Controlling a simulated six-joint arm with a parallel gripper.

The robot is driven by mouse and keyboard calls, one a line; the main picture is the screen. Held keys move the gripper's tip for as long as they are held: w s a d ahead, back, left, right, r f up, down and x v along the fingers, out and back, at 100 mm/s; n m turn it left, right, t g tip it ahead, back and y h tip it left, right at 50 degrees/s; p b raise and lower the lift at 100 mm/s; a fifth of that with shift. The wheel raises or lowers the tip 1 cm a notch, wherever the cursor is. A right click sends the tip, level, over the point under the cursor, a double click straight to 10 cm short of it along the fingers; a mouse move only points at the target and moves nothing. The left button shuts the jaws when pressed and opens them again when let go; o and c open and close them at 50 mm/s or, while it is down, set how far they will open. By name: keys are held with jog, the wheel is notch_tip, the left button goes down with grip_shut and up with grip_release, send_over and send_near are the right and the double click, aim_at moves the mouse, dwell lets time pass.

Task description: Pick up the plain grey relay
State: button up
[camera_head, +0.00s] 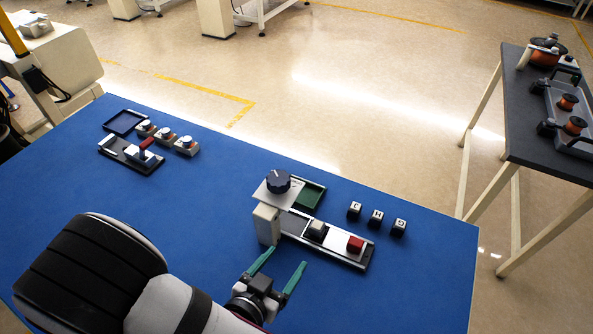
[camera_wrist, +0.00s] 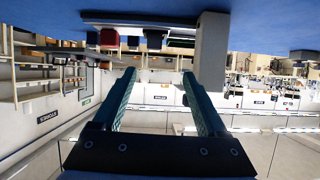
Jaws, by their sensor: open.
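In the head view, a plain light grey relay block (camera_head: 316,229) sits on a dark rail with a pale plate (camera_head: 335,239), beside a red block (camera_head: 355,244). My gripper (camera_head: 288,256) has two teal fingers, spread open and empty, in front of the rail and apart from the relay. In the wrist view, my open gripper (camera_wrist: 160,73) points toward the upside-down scene. The red block (camera_wrist: 108,38) shows there near the top; which small shape beside it is the relay, I cannot tell for sure.
A pale upright block (camera_head: 266,225) and a knob plate (camera_head: 278,183) stand left of the relay, by a green tray (camera_head: 310,195). Several marked cubes (camera_head: 376,217) lie to the right. Another fixture (camera_head: 130,154) stands far left. The blue table (camera_head: 215,220) is clear between.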

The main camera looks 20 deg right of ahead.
aim_at(316, 227)
jog(key=x, duration=1)
jog(key=d+x, duration=0.1)
jog(key=x, duration=0.4)
jog(key=shift+d, duration=0.25)
grip_shut()
